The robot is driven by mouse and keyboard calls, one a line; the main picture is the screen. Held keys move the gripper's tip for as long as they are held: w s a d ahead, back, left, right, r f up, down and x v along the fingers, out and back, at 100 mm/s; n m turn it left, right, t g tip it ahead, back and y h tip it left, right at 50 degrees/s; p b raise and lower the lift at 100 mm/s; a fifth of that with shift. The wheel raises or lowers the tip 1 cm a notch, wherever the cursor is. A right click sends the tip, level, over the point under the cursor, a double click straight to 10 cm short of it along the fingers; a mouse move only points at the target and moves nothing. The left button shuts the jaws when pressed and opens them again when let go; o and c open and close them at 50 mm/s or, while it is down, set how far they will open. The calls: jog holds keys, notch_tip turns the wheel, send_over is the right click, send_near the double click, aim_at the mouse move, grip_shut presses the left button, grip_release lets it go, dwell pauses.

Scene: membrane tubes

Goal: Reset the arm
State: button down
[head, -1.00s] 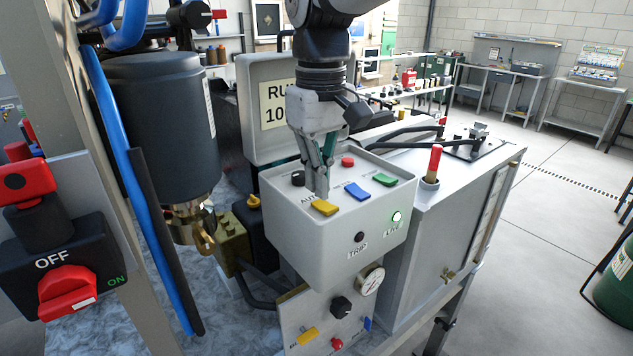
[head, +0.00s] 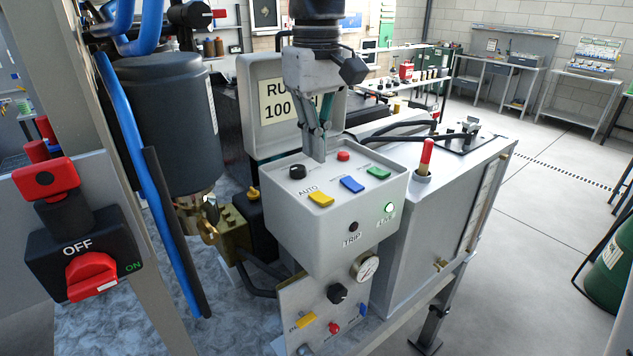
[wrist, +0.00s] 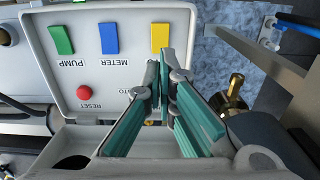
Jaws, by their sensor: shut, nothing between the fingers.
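My gripper (head: 318,157) is shut and empty in the head view, pointing down just above the back of the grey control box (head: 325,235). The box top carries a black knob (head: 297,172), a red button (head: 343,156), and yellow (head: 320,199), blue (head: 352,184) and green (head: 377,173) switches. In the wrist view my gripper's fingers (wrist: 165,85) are closed together over the panel edge near the yellow switch (wrist: 160,38). The blue switch (wrist: 109,38), green switch (wrist: 61,40) and red RESET button (wrist: 84,92) also show there. The fingers hide the black knob in the wrist view.
A raised lid with a RUN label (head: 290,100) stands behind my gripper. A dark cylinder (head: 168,125) and blue hoses (head: 135,160) are at left, with a red OFF/ON switch (head: 90,275). A red-tipped lever (head: 426,157) stands at right.

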jog(key=shift+s+d+r, duration=0.1)
jog(key=shift+s+d, duration=0.05)
jog(key=shift+d, duration=0.15)
jog(key=s+d+f+m+t+b, duration=0.2)
jog(key=s+d+f+m, duration=0.1)
jog(key=s+d, duration=0.4)
jog(key=s+d+f+m+t+b, duration=0.1)
jog(key=s+d+f+m+t, duration=0.2)
jog(key=s+d+f, duration=0.3)
jog(key=s+d, duration=0.2)
jog(key=shift+s+d+m+t+b, duration=0.25)
jog(key=shift+s+m+t+b, duration=0.05)
jog(key=shift+m+b, duration=0.1)
